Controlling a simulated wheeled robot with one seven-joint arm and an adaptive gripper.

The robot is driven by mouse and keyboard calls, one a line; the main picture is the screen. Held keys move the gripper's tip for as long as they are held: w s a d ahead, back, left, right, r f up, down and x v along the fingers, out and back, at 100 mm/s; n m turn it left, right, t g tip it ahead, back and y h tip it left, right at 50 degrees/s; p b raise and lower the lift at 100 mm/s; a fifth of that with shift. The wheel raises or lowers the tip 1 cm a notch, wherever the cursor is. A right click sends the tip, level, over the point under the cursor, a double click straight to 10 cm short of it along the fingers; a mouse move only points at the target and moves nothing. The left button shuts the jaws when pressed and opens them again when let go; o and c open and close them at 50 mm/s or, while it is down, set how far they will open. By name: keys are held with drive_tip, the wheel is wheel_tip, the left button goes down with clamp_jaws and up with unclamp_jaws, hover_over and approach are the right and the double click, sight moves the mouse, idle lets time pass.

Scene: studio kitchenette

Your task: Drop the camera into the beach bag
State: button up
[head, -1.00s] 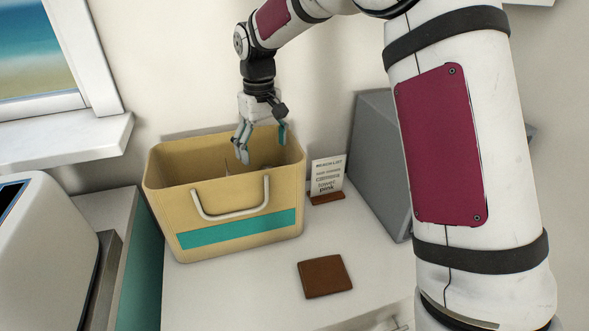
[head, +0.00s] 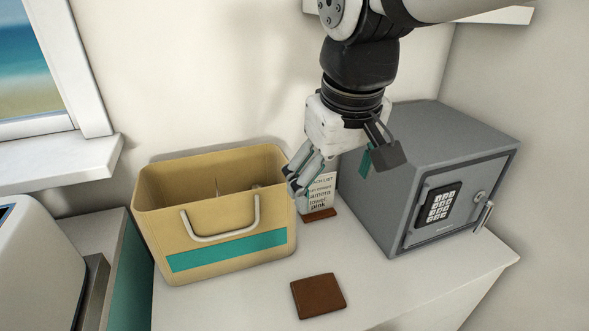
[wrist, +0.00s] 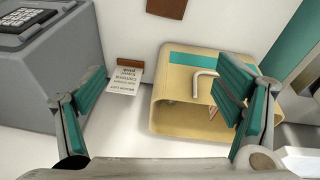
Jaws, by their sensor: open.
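The beach bag (head: 222,228) is a tan open-topped box with a white handle and a teal stripe, upright on the counter at left in the head view. It also shows in the wrist view (wrist: 170,88). Something thin and a small darker shape show inside it, too little to identify. My gripper (head: 335,174) is open and empty, above and right of the bag, in front of the list card and the safe. In the wrist view the open fingers (wrist: 163,95) have nothing between them held. I cannot make out a camera in either view.
A grey safe (head: 425,180) with a keypad stands at right. A list card (head: 320,192) in a brown stand is between bag and safe. A brown wallet-like item (head: 318,296) lies on the white counter (head: 400,290) in front. A white appliance (head: 35,265) is at left.

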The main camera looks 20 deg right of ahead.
drive_tip(key=s+f+m+t, duration=0.1)
drive_tip(key=s+f, duration=0.2)
drive_tip(key=s, duration=0.6)
drive_tip(key=shift+s+d+y, duration=0.3)
drive_tip(key=shift+d+y, duration=0.1)
drive_tip(key=shift+d, duration=0.05)
drive_tip(key=shift+r, duration=0.35)
idle(0.9)
